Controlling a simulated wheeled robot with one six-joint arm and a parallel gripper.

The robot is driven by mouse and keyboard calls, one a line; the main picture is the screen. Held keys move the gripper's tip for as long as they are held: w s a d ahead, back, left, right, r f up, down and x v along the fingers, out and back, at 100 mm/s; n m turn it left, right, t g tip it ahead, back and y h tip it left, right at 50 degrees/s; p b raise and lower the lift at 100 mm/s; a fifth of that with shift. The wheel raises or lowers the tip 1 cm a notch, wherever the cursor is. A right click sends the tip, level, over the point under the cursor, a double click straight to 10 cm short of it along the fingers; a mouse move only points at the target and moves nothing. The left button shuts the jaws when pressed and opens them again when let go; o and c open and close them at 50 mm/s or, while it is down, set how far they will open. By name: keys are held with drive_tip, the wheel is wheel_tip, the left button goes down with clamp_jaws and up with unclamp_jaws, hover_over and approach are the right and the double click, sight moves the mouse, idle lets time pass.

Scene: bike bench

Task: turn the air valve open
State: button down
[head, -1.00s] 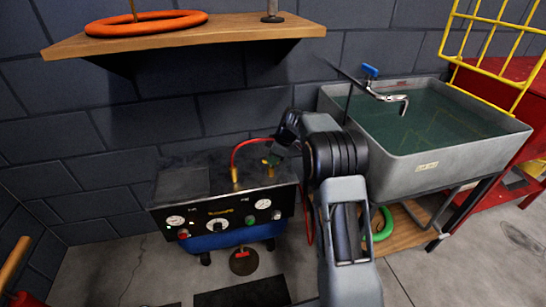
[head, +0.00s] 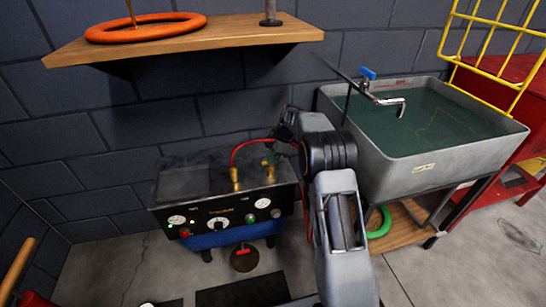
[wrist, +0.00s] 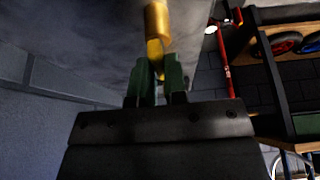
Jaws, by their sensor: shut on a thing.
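The air valve is a brass fitting (head: 271,174) on the right part of the compressor's top (head: 205,172). In the wrist view its brass body (wrist: 157,20) is at the top, with a narrower yellow part (wrist: 156,52) below it. My gripper (wrist: 155,80) has green fingers, one on each side of that narrow part, and is shut on it. In the head view my gripper (head: 271,158) is just above the fitting, reaching in from the right. The grip itself is small and partly hidden there, so the handle's angle cannot be told.
A second brass fitting (head: 235,178) stands left of the valve, and a red hose (head: 247,143) arches from it. A grey sink (head: 440,170) full of water stands to the right. A wooden shelf (head: 190,38) with an orange ring (head: 145,27) hangs above.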

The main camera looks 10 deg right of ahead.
drive_tip(key=shift+s+f, duration=0.1)
drive_tip(key=shift+f, duration=0.05)
drive_tip(key=c, duration=1.2)
unclamp_jaws()
drive_tip(key=shift+s+a+r, duration=0.1)
drive_tip(key=shift+a+r, duration=0.05)
drive_tip(key=shift+r, duration=0.05)
drive_tip(key=shift+o, duration=0.2)
drive_tip(key=p+v, duration=0.4)
drive_tip(key=v, duration=0.9)
drive_tip(key=shift+d+r, duration=0.2)
drive_tip(key=shift+r, duration=0.15)
